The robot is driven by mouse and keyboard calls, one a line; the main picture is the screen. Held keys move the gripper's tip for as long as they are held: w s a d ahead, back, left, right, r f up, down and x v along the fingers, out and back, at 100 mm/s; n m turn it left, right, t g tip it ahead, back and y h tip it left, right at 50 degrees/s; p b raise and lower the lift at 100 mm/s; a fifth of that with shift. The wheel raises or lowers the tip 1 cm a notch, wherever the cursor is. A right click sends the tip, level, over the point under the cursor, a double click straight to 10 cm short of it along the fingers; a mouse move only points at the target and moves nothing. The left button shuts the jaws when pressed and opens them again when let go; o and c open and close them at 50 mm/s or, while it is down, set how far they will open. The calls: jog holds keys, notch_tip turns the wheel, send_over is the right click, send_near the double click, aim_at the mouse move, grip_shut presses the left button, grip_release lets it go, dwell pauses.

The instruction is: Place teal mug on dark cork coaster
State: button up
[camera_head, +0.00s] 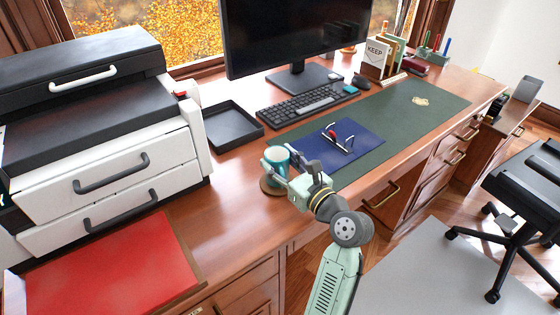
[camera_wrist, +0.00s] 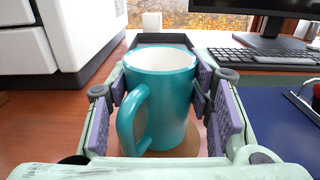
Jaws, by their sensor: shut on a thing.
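The teal mug (camera_wrist: 170,98) is upright between the purple pads of my gripper (camera_wrist: 163,105), which is shut on it. Its handle points toward the wrist camera and its white inside looks empty. In the head view the mug (camera_head: 276,158) is at the front left of the desk, at the end of my gripper (camera_head: 283,171). A round brown coaster (camera_head: 268,187) lies on the desk under the mug, partly hidden by the mug and gripper. It also shows below the mug in the wrist view (camera_wrist: 184,149). I cannot tell whether the mug's base touches it.
A black tray (camera_head: 231,128) stands behind the mug, and a large printer (camera_head: 95,130) is to the left. A blue pad (camera_head: 365,148) on the green desk mat (camera_head: 430,112) lies to the right. A keyboard (camera_head: 305,101) and monitor (camera_head: 298,35) are farther back.

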jog(key=shift+f, duration=0.15)
jog(key=shift+f, duration=0.1)
jog(key=o, duration=1.3)
jog(key=shift+o, duration=0.2)
jog(key=shift+r, duration=0.2)
jog(key=b+v, duration=0.2)
jog(key=v, duration=1)
